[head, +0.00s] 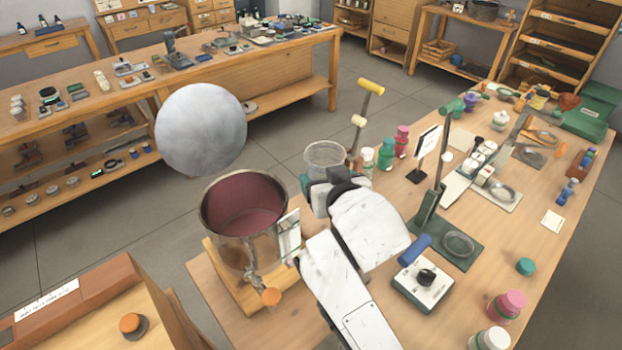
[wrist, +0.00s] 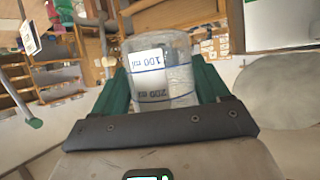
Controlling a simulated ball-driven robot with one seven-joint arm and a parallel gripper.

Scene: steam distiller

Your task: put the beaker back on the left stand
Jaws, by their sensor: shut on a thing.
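My gripper (head: 322,184) is shut on the clear beaker (head: 325,156), seen at the end of my white arm in the head view. The beaker's open rim faces up, and its lower part is hidden by the gripper. In the wrist view the beaker (wrist: 160,72) sits between the two green fingers, with "100 ml" and "200 ml" marks on its wall. The gripper is beyond the steel pot (head: 245,212), near the table's far left edge. A stand with a dark green base (head: 428,222) and upright post is right of my arm. I cannot tell whether it is the left stand.
A control box with a dial (head: 422,282) lies in front of the green base. Green (head: 386,154) and red (head: 402,141) bottles stand beyond the gripper. A yellow-topped post (head: 368,88) rises near the beaker.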

